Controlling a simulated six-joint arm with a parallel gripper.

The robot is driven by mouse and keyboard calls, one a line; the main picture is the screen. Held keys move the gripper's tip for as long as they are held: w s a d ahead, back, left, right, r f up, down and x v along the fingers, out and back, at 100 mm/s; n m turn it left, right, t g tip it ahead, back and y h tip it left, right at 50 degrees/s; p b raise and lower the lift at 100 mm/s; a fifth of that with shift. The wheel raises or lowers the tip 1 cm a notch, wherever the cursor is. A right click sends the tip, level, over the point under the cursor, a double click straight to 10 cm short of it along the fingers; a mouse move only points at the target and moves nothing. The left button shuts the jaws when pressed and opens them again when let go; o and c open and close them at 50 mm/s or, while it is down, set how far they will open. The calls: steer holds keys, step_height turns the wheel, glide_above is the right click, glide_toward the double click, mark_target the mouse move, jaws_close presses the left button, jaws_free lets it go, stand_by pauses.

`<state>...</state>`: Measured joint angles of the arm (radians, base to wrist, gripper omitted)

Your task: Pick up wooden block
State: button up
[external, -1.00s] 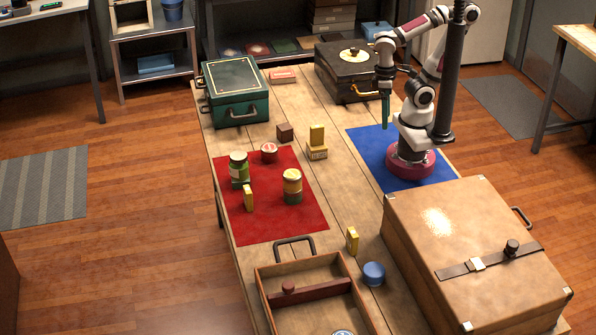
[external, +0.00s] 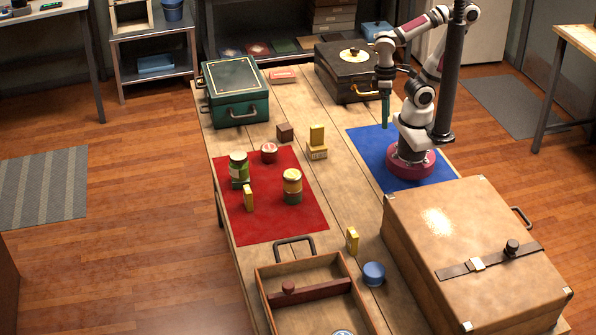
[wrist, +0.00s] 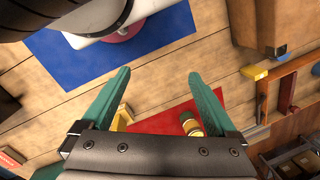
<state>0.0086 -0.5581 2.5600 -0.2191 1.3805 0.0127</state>
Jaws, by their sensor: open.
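The wooden block (external: 285,132) is a small dark brown cube on the table, between the green case and the red mat, left of a small yellow box. I cannot make it out in the wrist view. My gripper (external: 385,110) hangs above the table by the far edge of the blue mat, to the right of the block and well apart from it. In the wrist view my gripper (wrist: 160,77) has its two green fingers spread wide with nothing between them.
A red mat (external: 270,222) holds several cans and a yellow box. A green case (external: 236,95) stands behind the block, and a black case (external: 340,75) is near my gripper. A yellow box pair (external: 317,142) stands right of the block. A large tan case (external: 470,230) fills the front right.

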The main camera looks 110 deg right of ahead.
step_height(320, 180, up, 5)
steer(key=w+d+r+m+t+y, duration=0.1)
steer(key=w+d+m+t+y, duration=0.25)
steer(key=w+m, duration=0.35)
steer(key=w+d+m+t+y, duration=0.2)
steer(key=w+d+m, duration=0.35)
steer(key=m, duration=0.25)
steer(key=d+f+m+t+h, duration=0.15)
steer(key=d+m+t, duration=0.35)
steer(key=d, duration=0.6)
steer(key=d+r+m+t+h, duration=0.1)
steer(key=d+m+t+h, duration=0.2)
steer(key=d+m, duration=0.6)
glide_toward(279, 131)
steer(key=shift+n, duration=0.4)
steer(key=x, duration=0.4)
steer(key=shift+w+d+f, duration=0.1)
steer(key=shift+w+f, duration=0.05)
steer(key=shift+f, duration=0.2)
steer(key=x, duration=0.6)
steer(key=shift+w+r, duration=0.1)
steer(key=shift+r, duration=0.05)
steer(key=c, duration=1.5)
